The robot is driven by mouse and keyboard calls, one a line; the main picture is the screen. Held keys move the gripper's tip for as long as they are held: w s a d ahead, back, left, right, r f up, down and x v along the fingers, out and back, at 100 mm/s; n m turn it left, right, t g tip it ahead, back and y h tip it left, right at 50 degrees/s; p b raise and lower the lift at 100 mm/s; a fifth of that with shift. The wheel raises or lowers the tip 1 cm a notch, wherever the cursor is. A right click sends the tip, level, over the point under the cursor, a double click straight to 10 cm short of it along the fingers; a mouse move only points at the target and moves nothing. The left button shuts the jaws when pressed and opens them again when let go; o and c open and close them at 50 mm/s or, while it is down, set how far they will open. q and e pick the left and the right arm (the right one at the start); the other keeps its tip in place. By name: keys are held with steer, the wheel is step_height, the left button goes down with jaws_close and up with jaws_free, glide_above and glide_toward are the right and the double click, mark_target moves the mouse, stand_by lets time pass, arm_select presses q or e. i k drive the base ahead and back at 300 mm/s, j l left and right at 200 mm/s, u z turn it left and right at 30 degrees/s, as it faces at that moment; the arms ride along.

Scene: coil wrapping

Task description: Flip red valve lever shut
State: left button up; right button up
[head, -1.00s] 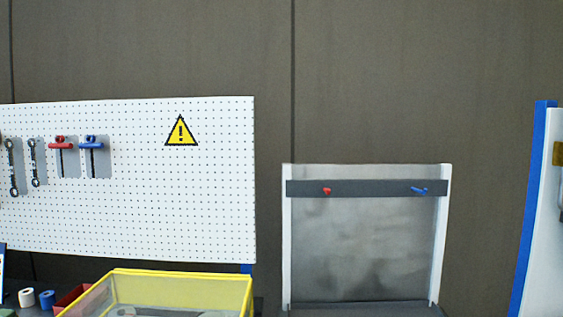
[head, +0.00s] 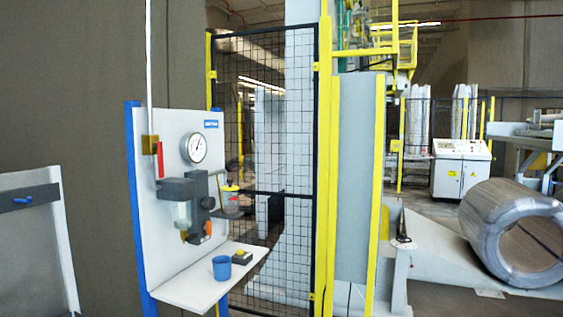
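The red valve lever (head: 160,158) hangs down, roughly vertical, from a brass valve body (head: 151,145) on the vertical pipe (head: 149,70). It sits at the upper left of the white panel (head: 152,235) with blue posts, left of centre in the head view. A round pressure gauge (head: 195,148) and a grey filter unit with a clear bowl (head: 182,213) are mounted to its right and below. Neither of my grippers shows in the view.
Black mesh fence (head: 290,150) and yellow posts (head: 323,160) stand behind. A metal coil (head: 515,235) and control console (head: 461,169) are at right.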

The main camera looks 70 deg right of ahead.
mark_target(157, 144)
steer(key=z, duration=1.6)
steer(key=i+l+u, duration=0.25)
steer(key=i+l, duration=0.15)
steer(key=l, duration=0.3)
steer(key=i+l+u, duration=0.1)
steer(key=l, duration=0.25)
steer(key=i+l+u, duration=0.1)
steer(key=i+l, duration=0.2)
steer(key=i+l+u, duration=0.15)
steer(key=l, duration=0.3)
steer(key=i+l+u, duration=0.1)
steer(key=l, duration=0.3)
steer(key=i+l+u, duration=0.1)
steer(key=l, duration=0.35)
steer(key=i, duration=0.05)
